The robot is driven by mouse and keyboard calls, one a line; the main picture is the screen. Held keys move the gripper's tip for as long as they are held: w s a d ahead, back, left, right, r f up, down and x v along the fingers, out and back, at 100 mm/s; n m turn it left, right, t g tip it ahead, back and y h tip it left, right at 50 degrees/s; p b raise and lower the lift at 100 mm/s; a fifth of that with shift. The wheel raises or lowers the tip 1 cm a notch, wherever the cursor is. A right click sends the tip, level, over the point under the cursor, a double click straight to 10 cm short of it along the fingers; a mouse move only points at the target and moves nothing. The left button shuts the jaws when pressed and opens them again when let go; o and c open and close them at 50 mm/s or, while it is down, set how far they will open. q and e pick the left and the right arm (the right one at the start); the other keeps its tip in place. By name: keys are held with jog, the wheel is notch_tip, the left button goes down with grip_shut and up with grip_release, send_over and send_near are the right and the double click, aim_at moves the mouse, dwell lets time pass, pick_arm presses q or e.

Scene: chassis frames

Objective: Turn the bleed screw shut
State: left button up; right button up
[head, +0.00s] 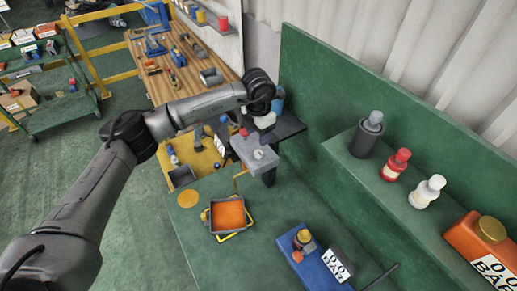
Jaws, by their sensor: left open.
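A grey block (254,150) stands on a post at the far end of the green bench. It carries a small red cap (243,132) and a small pale round fitting (258,154). The fitting may be the bleed screw, but it is too small to tell whether it is open or shut. My left arm reaches in from the left, and my left gripper (264,112) is just above and behind the block, apart from the fitting. It is open; its fingers are mostly hidden by the wrist. My right gripper is out of view.
An orange-lined tray (228,214) and a blue unit (312,262) with a label sit on the green bench (265,255). A grey, a red and a white bottle (428,190) and an orange container (482,240) stand on the right shelf. A wooden bench (180,72) lies behind.

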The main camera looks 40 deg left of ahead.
aim_at(258, 152)
pick_arm(q)
notch_tip(258, 152, down, 8)
jog(key=shift+f+p, duration=0.25)
jog(key=shift+p, duration=0.45)
jog(key=c, duration=0.9)
